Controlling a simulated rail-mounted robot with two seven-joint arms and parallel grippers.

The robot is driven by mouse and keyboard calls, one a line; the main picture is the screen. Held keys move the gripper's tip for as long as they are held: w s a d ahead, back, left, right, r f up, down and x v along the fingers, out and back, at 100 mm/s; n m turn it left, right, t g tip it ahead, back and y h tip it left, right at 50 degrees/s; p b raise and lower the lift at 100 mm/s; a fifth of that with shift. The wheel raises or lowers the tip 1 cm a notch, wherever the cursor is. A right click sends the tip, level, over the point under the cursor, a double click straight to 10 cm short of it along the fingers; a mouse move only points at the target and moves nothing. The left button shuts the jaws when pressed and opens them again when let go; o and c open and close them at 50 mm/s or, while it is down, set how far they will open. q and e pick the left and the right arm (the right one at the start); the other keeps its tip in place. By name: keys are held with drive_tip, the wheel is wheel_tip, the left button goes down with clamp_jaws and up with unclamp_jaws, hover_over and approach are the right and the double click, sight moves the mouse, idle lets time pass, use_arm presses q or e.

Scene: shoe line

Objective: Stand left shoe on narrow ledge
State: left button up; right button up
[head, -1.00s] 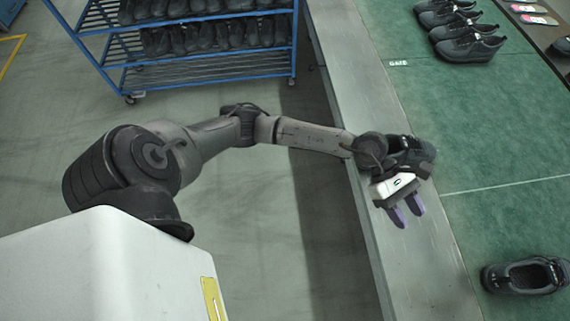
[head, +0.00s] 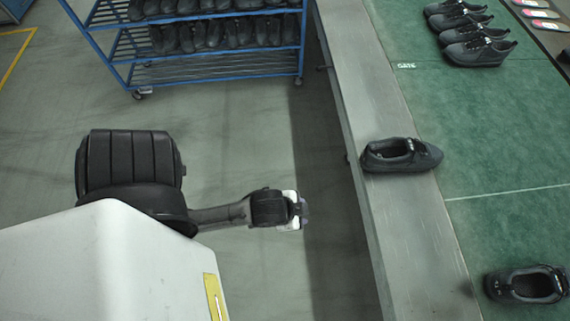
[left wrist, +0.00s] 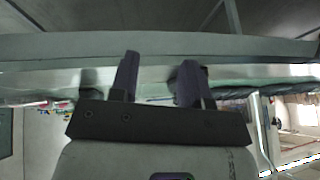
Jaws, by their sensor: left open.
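A black shoe (head: 400,156) stands upright on its sole on the narrow grey metal ledge (head: 425,240), lying across it with its toe to the right, near the green belt. A second black shoe (head: 526,284) sits on the green surface at the lower right. My left gripper (head: 303,211) is over the floor, left of the ledge and apart from the shoe. In the left wrist view its two fingers (left wrist: 157,82) are spread with nothing between them. My right gripper shows in neither view.
Several black shoes (head: 475,48) stand on the green belt (head: 500,130) at the top right, with insoles (head: 540,14) beyond. A blue rack (head: 210,65) of black shoes stands at the top left. The floor between rack and ledge is clear.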

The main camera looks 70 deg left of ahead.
use_arm(q)
drive_tip(key=s, duration=0.1)
drive_tip(key=s+g, duration=0.1)
drive_tip(key=s, duration=0.1)
drive_tip(key=s+f+n+g, duration=0.1)
drive_tip(key=shift+s+d+h, duration=0.3)
drive_tip(key=shift+d+h, duration=0.05)
drive_tip(key=shift+h, duration=0.05)
